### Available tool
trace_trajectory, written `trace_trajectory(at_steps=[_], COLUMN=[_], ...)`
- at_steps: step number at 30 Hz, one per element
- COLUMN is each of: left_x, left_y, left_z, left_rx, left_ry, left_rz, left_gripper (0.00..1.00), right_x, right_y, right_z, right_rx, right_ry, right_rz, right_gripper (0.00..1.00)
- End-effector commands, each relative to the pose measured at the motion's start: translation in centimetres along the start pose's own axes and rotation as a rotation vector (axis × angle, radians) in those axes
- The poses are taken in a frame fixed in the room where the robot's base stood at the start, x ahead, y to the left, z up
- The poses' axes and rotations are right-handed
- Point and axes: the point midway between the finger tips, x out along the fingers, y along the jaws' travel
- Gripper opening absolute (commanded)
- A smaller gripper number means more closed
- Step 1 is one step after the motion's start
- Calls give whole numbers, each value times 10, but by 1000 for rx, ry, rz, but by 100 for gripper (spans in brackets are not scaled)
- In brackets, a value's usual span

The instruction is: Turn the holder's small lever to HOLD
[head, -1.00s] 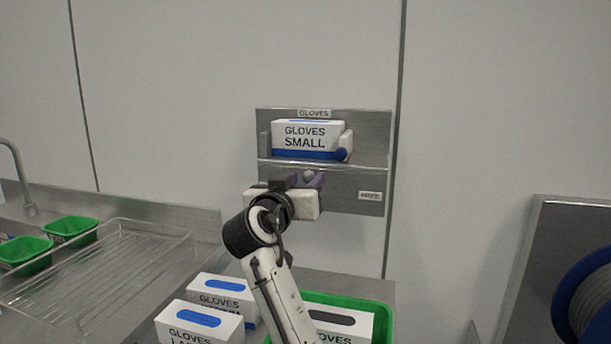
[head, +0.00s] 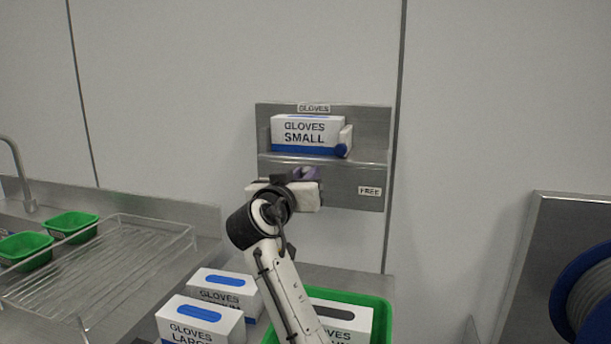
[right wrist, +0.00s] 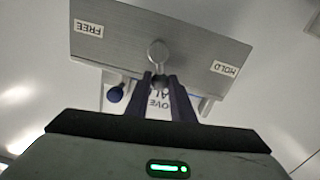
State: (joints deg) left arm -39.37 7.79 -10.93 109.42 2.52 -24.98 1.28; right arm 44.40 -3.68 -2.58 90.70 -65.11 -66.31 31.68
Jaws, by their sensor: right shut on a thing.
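The steel glove holder (head: 343,196) is on the wall, with a box marked GLOVES SMALL (head: 308,130) on its shelf. Its lower plate carries a FREE label (head: 369,191) at the right. In the right wrist view, upside down, the plate (right wrist: 120,40) shows FREE at left and HOLD (right wrist: 224,69) at right. The small lever (right wrist: 158,52) has its round hub between the two labels. My right gripper (right wrist: 160,84) is shut on the lever's arm, its dark fingers either side. In the head view the right gripper (head: 303,174) covers the lever and HOLD label. My left gripper is out of view.
A blue knob (head: 341,150) sits at the shelf's right end. Below are white glove boxes (head: 222,292), one in a green tray (head: 383,318). A clear rack (head: 115,262) and green tubs (head: 72,223) stand left; a blue reel (head: 585,295) is right.

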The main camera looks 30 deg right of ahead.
Motion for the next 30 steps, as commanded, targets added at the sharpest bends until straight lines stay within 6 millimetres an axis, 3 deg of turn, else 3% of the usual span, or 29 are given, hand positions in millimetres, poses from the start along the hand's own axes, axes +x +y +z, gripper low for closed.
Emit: trace_trajectory(at_steps=[8, 30], left_x=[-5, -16], left_y=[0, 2], left_z=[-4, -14], left_rx=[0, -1], left_ry=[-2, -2], left_rz=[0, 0], left_gripper=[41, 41], right_x=[-1, -2], right_y=[-8, -31], right_z=[1, 24], right_rx=[-171, -866], right_ry=[6, 34], right_rz=[-1, 0], right_gripper=[0, 0])
